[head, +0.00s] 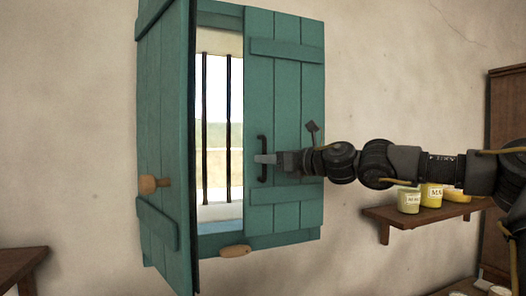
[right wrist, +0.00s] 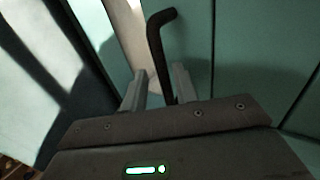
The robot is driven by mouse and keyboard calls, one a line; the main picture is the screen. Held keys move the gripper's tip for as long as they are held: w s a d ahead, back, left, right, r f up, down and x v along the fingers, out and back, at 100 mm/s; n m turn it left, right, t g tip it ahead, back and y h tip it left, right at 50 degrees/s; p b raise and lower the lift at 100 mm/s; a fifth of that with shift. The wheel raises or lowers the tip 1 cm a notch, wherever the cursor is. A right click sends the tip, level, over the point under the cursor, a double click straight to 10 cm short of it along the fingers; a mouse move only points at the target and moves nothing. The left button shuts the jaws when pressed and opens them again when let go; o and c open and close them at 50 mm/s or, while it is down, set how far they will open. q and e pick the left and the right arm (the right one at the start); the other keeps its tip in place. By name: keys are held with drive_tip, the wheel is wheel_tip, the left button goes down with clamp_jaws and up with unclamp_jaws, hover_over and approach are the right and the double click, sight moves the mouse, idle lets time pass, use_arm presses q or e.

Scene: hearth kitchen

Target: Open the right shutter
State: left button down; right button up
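The right shutter (head: 287,100) is a teal plank panel that looks roughly flush with the wall. A black bar handle (head: 262,148) stands upright near its left edge. My right gripper (head: 266,159) reaches in from the right at the handle. In the right wrist view the black handle (right wrist: 157,45) passes between my two fingers (right wrist: 157,88), with a gap on the left finger's side. The fingers look open around it; contact with the right finger is hard to tell. My left gripper is not in view.
The left shutter (head: 163,110) stands swung out toward me, with a wooden knob (head: 149,185). Dark bars (head: 204,125) cross the bright window opening. A wooden turn piece (head: 234,251) sits below the sill. A shelf (head: 410,218) with jars (head: 409,201) is under my right arm.

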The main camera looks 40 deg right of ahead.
drive_tip(key=shift+w+d+f, duration=0.15)
drive_tip(key=shift+w+d, duration=0.05)
drive_tip(key=shift+w, duration=0.75)
drive_tip(key=shift+a, duration=0.3)
drive_tip(key=shift+d, duration=0.1)
clamp_jaws()
